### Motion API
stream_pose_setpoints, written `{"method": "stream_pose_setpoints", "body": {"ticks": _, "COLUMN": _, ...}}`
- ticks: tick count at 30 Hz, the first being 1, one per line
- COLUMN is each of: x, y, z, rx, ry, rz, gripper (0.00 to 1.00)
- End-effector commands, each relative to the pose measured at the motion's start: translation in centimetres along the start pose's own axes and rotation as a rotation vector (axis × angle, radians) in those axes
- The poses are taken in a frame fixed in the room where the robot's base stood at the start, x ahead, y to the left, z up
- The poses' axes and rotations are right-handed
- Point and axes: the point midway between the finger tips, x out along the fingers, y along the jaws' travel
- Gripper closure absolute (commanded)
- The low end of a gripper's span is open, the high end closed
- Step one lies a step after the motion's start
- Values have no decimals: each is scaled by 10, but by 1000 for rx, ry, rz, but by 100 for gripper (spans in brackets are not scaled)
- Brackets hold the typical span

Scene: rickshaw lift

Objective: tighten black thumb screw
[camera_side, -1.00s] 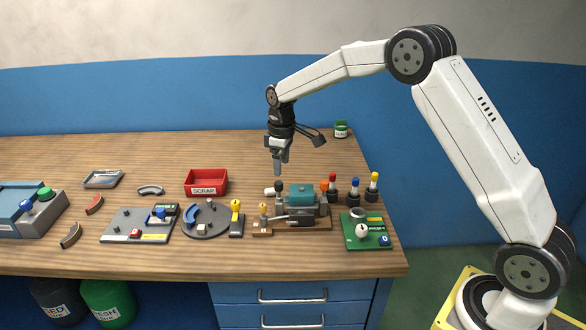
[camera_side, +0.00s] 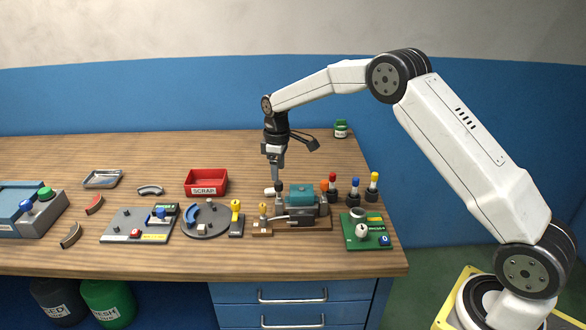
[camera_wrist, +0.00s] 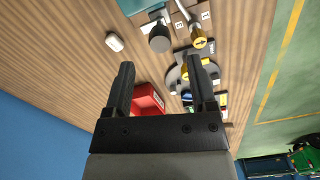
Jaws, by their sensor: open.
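The black thumb screw (camera_side: 279,188) is a dark round knob at the left end of the teal-topped fixture (camera_side: 301,195). In the wrist view the dark grey knob (camera_wrist: 160,41) sits at the top centre, beyond the fingertips, with the fixture's teal edge (camera_wrist: 130,4) beside it. My gripper (camera_side: 276,178) points down just above the knob in the side view. In the wrist view my gripper (camera_wrist: 161,68) has its two black fingers wide apart with nothing between them. Whether the fingertips touch the knob is hidden in the side view, but the wrist view shows them apart from it.
A small white cylinder (camera_wrist: 114,42) lies beside the knob. A yellow knob (camera_side: 263,209) stands at the fixture's front left. A round dark fixture (camera_side: 207,232) is to the left, and the red scrap bin (camera_side: 206,175) behind it. Colored-top pegs (camera_side: 354,188) stand at right.

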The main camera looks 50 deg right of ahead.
Motion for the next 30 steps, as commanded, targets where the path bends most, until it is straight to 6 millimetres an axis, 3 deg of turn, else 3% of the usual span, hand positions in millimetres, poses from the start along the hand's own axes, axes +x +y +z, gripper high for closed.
{"method": "stream_pose_setpoints", "body": {"ticks": 10, "x": 40, "y": 0, "z": 0, "rx": 0, "ry": 0, "rz": 0, "gripper": 28}}
{"method": "stream_pose_setpoints", "body": {"ticks": 23, "x": 48, "y": 0, "z": 0, "rx": 0, "ry": 1, "rz": 1, "gripper": 28}}
{"method": "stream_pose_setpoints", "body": {"ticks": 26, "x": 48, "y": 0, "z": 0, "rx": 0, "ry": 1, "rz": 1, "gripper": 53}}
{"method": "stream_pose_setpoints", "body": {"ticks": 30, "x": 48, "y": 0, "z": 0, "rx": 0, "ry": 1, "rz": 1, "gripper": 98}}
